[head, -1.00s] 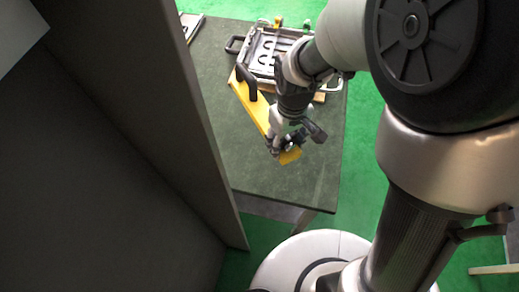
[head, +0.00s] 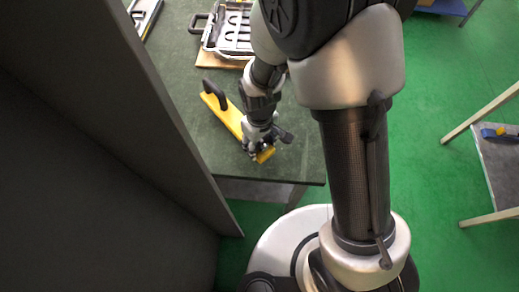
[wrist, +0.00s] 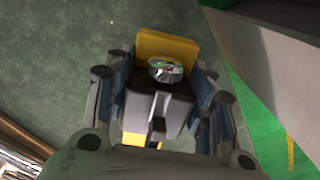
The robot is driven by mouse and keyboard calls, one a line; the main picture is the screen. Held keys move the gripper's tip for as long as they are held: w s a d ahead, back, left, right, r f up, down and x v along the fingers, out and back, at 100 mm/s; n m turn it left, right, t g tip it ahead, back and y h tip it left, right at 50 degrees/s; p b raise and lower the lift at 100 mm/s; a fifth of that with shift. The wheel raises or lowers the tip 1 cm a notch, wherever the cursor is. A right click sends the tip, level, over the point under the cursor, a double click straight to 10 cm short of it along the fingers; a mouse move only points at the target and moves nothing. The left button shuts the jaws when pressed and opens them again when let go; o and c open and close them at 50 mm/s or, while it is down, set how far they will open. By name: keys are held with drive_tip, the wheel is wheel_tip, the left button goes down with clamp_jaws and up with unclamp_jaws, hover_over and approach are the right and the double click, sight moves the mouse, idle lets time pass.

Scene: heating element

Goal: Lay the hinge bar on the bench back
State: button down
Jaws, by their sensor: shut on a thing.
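The hinge bar (head: 229,117) is a long yellow bar with a black upright handle (head: 214,94) at its far end. It lies low over the dark green bench top (head: 225,163), close to the near edge. I cannot tell whether it touches the bench. My gripper (head: 258,148) is shut on the bar near its near end. In the wrist view the gripper's fingers (wrist: 163,95) stand on both sides of a dark block with a shiny round top, and the bar's yellow end (wrist: 165,47) shows beyond. The contact is partly hidden.
A grey metal frame (head: 229,32) sits on a wooden board (head: 206,60) farther back on the bench. Another metal part (head: 146,15) lies at the far left. A tall dark panel (head: 110,110) stands at left. A side table (head: 497,165) stands at right.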

wheel_tip(320, 180, down, 4)
drive_tip(key=shift+w+f+b, duration=0.1)
drive_tip(key=shift+b, duration=0.65)
drive_tip(key=c, duration=0.7)
unclamp_jaws()
